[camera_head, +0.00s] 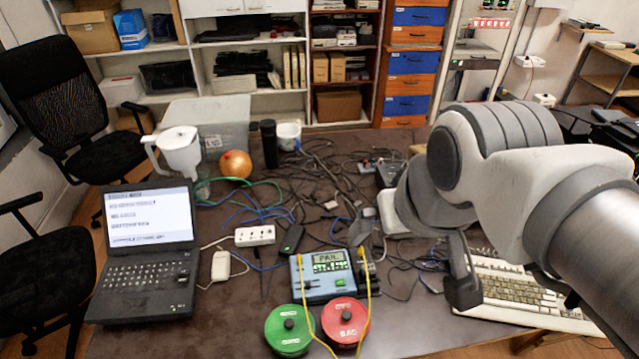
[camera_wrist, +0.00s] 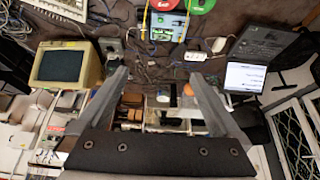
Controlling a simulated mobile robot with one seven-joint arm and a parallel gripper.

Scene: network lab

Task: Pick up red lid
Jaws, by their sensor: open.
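The red lid (camera_head: 344,321) is a round disc with a dark knob and lettering, lying at the front edge of the table. In the wrist view only a part of the red lid (camera_wrist: 163,4) shows at the top edge. A similar green lid (camera_head: 290,329) is close on its left; it also shows in the wrist view (camera_wrist: 202,5). My gripper (camera_head: 462,286) is right of the red lid in the head view, apart from it and above the keyboard area. In the wrist view my gripper's fingers (camera_wrist: 157,78) are spread, with nothing held between them.
A meter (camera_head: 324,276) with yellow leads is just behind the lids; one lead crosses by the red lid. A laptop (camera_head: 146,252) is at left, a keyboard (camera_head: 527,294) at right. Loose cables (camera_head: 320,180) clutter the table's middle. The table is bare between laptop and green lid.

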